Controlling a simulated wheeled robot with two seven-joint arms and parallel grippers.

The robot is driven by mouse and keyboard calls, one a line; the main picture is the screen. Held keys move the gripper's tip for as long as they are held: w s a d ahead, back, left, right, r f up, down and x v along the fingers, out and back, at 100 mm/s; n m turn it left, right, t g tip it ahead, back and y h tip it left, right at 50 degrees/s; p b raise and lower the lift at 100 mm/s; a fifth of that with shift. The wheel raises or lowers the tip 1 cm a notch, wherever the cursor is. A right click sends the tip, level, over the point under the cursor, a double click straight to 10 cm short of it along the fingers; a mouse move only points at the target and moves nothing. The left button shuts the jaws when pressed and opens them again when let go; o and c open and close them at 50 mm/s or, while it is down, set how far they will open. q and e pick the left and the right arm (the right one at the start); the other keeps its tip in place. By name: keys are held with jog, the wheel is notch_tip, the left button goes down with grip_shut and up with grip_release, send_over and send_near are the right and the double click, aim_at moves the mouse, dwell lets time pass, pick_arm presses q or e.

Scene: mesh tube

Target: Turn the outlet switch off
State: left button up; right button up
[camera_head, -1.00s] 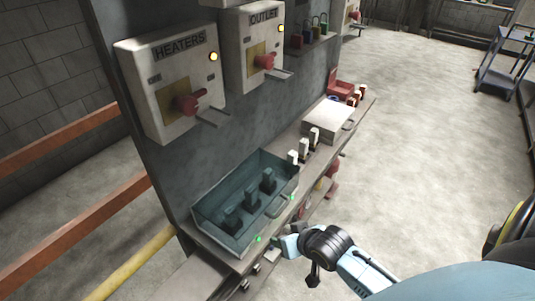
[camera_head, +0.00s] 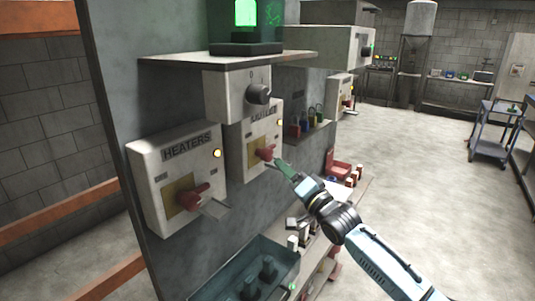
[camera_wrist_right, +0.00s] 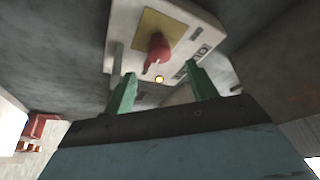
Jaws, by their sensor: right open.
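The outlet switch box (camera_head: 240,158) is a pale box on the grey panel, its label partly hidden by a box above. Its red knob (camera_head: 266,153) sits on a yellow plate, with a lit yellow lamp (camera_head: 280,123) beside it. My right gripper (camera_head: 278,163) is just right of and slightly below the red knob. In the right wrist view, the gripper (camera_wrist_right: 160,90) is open with its green fingers spread, and the red knob (camera_wrist_right: 158,50) is beyond them, roughly in line with the gap. Whether a finger touches it I cannot tell. My left gripper is not in view.
The heaters box (camera_head: 150,185) with its own red knob (camera_head: 190,198) is left of the outlet box. A box with a dark dial (camera_head: 232,100) hangs above under a shelf (camera_head: 165,62). A teal tray (camera_head: 225,292) is below. Open floor (camera_head: 420,165) lies right.

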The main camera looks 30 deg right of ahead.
aim_at(272, 156)
jog(key=p+x, duration=0.1)
jog(key=x, duration=0.8)
jog(key=shift+c, duration=0.5)
jog(key=c, duration=0.9)
jog(key=n+b, duration=0.1)
jog(key=n, duration=0.1)
jog(key=n+y+b, duration=0.1)
jog(key=n+b, duration=0.1)
jog(key=shift+d+f+t+y, duration=0.1)
jog(key=shift+f+t+y, duration=0.05)
jog(key=shift+t+y, duration=0.15)
jog(key=n+y+b, duration=0.1)
jog(key=n+y, duration=0.1)
jog(key=n, duration=0.2)
jog(key=n+y+b, duration=0.2)
jog(key=n, duration=0.2)
jog(key=n+g+y+b, duration=0.1)
jog(key=n, duration=0.2)
jog(key=n+y+b, duration=0.1)
jog(key=n+y, duration=0.1)
jog(key=n, duration=0.1)
jog(key=shift+n+g, duration=0.4)
jog(key=shift+o, duration=0.3)
jog(key=shift+n+g+y+b, duration=0.25)
jog(key=shift+n+g+y, duration=0.4)
jog(key=shift+n, duration=0.95)
jog(key=shift+n+g+y+b, duration=0.2)
jog(key=shift+n+g+y, duration=0.4)
jog(key=shift+n, duration=1)
